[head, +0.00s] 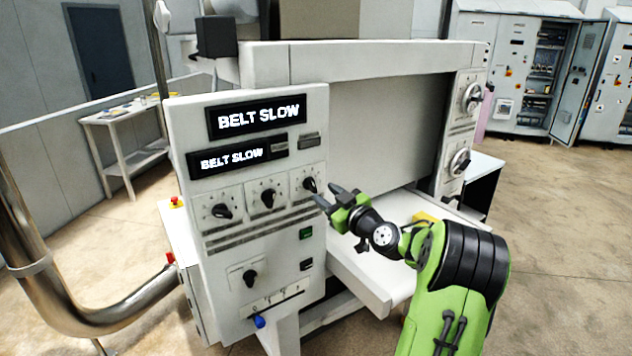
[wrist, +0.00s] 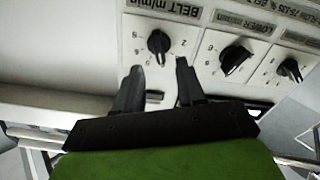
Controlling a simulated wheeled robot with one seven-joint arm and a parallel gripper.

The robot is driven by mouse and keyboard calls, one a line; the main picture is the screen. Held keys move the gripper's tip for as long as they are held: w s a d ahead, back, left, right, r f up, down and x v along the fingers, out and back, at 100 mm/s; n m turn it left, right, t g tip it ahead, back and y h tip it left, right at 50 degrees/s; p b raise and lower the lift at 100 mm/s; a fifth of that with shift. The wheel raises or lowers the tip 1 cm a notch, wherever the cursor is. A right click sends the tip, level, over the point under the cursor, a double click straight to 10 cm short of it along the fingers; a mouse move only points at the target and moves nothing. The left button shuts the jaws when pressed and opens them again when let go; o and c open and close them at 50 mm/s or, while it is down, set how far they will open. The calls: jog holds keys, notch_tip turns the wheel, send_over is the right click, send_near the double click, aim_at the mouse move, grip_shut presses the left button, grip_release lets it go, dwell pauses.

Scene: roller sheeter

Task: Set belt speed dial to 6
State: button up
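The belt speed dial (head: 309,184) is a black knob on a white scale plate, rightmost in the upper row of the control panel. In the wrist view the belt dial (wrist: 158,42) sits under a "BELT m/min" label, and the picture is turned over. Its exact setting is too small to read surely. My gripper (head: 327,195) is just right of the dial in the head view. In the wrist view my gripper (wrist: 159,70) is open and empty, its two fingers apart and pointing toward the dial, with no contact visible.
Two similar dials, a middle one (head: 268,198) and a left one (head: 222,211), share the row. The upper display (head: 258,118) and lower display (head: 232,157) read "BELT SLOW". A lower knob (head: 250,278) and blue-tipped lever (head: 260,321) are below. A white table (head: 352,278) extends under my arm.

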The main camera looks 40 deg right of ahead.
aim_at(314, 185)
jog(key=w, duration=0.3)
jog(key=w+p, duration=0.1)
jog(key=w, duration=0.1)
jog(key=shift+d, duration=0.35)
jog(key=shift+s, duration=0.1)
jog(key=shift+c, duration=0.4)
grip_shut()
